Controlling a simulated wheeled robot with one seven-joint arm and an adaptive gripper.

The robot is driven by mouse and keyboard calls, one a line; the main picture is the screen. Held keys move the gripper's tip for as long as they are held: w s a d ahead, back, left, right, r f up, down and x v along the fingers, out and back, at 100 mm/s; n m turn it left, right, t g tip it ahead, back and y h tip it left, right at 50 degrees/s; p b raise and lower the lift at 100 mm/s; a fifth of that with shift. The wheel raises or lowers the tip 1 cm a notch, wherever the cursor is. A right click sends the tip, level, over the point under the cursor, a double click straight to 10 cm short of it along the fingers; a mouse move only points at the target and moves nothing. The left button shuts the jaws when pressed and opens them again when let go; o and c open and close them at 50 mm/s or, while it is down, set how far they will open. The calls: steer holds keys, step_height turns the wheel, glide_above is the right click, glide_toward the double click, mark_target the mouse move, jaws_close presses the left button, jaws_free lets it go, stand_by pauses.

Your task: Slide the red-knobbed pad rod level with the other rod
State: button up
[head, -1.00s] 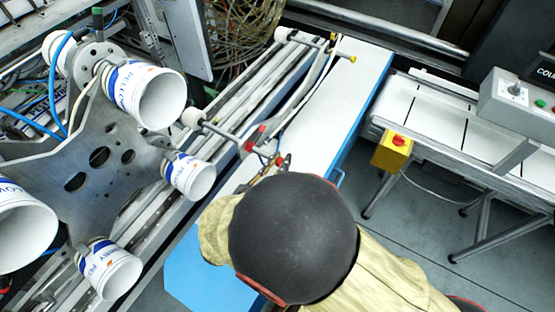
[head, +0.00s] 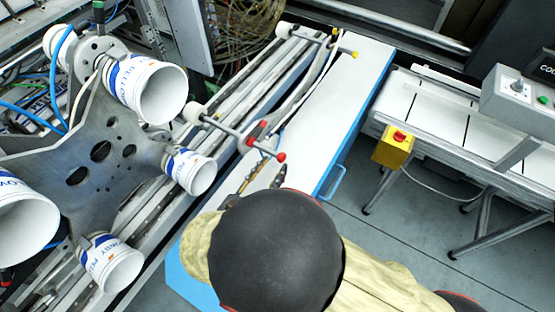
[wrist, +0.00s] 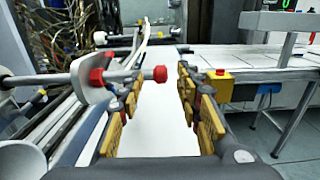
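The red-knobbed pad rod (head: 230,131) reaches from a white roller to a red end knob (head: 281,157) over the white strip. In the wrist view the red knob (wrist: 160,74) appears between my fingertips, with a red collar (wrist: 96,78) further left on the rod. The other rod (head: 318,41), with a yellow end knob (head: 354,56), lies farther up the rails. My gripper (head: 264,176) is open and empty just below the red knob, partly hidden by my dark arm link. Its yellow-padded fingers (wrist: 160,88) stand apart in the wrist view. No contact with the knob is visible.
White printed cups (head: 190,172) on a metal plate stand at the left. A yellow box with a red button (head: 393,146) and a conveyor (head: 440,115) are at the right. The white strip (head: 335,100) with its blue edge is clear beyond the rod.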

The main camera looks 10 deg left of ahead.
steer(key=shift+v, duration=1.35)
